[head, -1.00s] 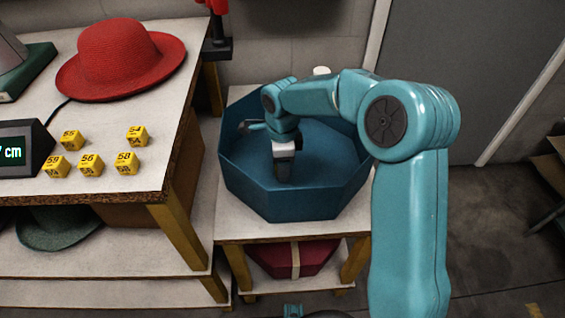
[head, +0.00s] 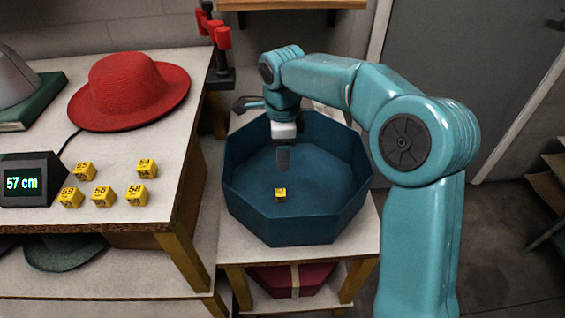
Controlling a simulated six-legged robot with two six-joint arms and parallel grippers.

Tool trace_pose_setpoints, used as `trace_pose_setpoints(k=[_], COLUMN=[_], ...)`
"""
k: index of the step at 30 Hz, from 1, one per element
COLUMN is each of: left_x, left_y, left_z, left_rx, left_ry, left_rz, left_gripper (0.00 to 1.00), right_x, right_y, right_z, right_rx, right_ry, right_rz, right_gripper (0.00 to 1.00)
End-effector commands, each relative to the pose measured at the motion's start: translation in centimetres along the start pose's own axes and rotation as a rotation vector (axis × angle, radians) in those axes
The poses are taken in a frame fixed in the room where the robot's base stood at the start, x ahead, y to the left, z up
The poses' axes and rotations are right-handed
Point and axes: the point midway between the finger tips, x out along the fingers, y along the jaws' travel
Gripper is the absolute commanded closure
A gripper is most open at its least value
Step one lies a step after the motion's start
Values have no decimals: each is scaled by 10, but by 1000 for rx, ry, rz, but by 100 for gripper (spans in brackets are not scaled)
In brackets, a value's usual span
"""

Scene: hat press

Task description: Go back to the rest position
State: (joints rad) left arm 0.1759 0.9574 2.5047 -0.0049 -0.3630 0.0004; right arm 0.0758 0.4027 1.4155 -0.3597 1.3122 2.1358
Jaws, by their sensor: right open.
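My right gripper (head: 283,160) points down over the blue eight-sided box (head: 293,230), above its floor and behind a yellow cube. It is open and holds nothing that I can see. The yellow cube (head: 280,194) lies alone on the box floor, apart from the fingers. My right arm comes in from the right and bends over the box. My left gripper is not in view.
The table at the left bears a red hat (head: 127,88), several yellow number cubes (head: 102,196) and a display (head: 30,180) reading 57 cm. A red-and-black device (head: 217,40) stands at its back corner. A dark red box (head: 290,279) sits below the blue box.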

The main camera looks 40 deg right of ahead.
Motion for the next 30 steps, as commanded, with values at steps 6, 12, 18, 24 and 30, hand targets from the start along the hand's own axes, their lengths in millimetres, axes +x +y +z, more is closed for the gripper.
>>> trace_pose_setpoints(k=[6,12,18,24,30], left_x=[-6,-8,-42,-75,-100], left_y=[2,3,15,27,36], left_z=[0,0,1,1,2], left_rx=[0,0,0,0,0], left_ry=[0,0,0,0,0], left_rz=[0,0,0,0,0], left_gripper=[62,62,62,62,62], right_x=[-20,-22,-59,-93,-120], right_y=[0,0,0,0,0], right_z=[0,0,0,0,0], right_rx=[0,0,0,0,0], right_ry=[0,0,0,0,1], right_rz=[-1,0,0,0,0], right_gripper=[42,42,42,42,42])
